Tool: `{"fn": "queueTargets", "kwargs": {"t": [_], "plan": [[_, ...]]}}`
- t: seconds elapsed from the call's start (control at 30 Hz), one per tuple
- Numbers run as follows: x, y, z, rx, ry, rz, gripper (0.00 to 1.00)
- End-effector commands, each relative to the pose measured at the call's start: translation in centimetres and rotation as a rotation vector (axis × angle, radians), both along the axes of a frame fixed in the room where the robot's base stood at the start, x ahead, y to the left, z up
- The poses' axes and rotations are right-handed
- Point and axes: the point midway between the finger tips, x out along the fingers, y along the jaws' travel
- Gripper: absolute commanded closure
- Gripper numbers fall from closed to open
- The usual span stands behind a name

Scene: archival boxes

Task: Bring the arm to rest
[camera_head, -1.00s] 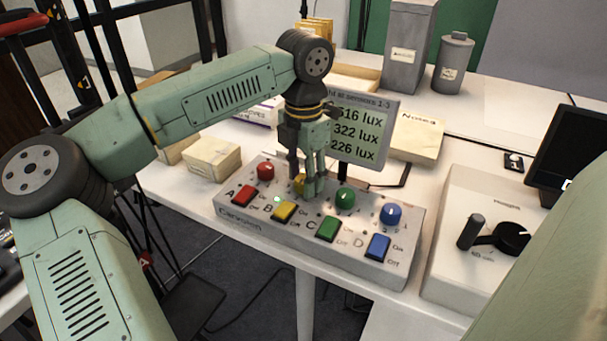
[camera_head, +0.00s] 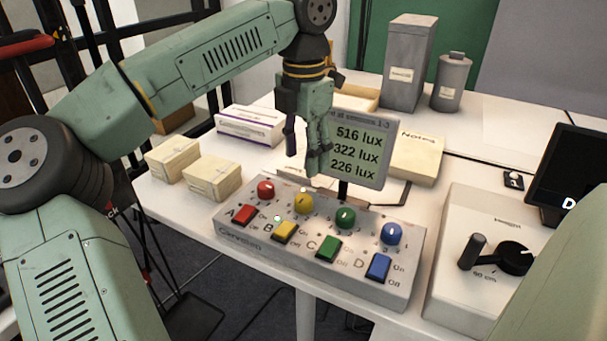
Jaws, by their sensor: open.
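My gripper (camera_head: 305,165) hangs from my green arm, fingers pointing down. It is open and empty, above the back edge of the control panel (camera_head: 315,277) and apart from its knobs. The panel carries a red knob (camera_head: 265,190), a yellow knob (camera_head: 302,203), a green knob (camera_head: 345,218) and a blue knob (camera_head: 393,233), with coloured switches A to D in front. The display (camera_head: 360,150) behind reads 516, 322 and 226 lux; my gripper covers part of its left edge.
A height box (camera_head: 475,260) with a black crank stands at the right, near a dark screen (camera_head: 575,170). Cream boxes (camera_head: 212,177) and a white carton (camera_head: 250,125) lie at the left. A notes box (camera_head: 418,158) and grey containers (camera_head: 408,62) stand behind.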

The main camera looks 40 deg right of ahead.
Motion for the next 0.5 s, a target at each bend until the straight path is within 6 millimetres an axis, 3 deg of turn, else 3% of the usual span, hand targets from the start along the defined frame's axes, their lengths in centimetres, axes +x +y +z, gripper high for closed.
{"fn": "queueTargets", "kwargs": {"t": [0.2, 0.5], "plan": [[0.0, 0.0, 1.8, 0.001, 0.0, -0.001, 0.5], [0.0, 0.0, 1.9, 0.001, 0.001, -0.001, 0.5]]}}
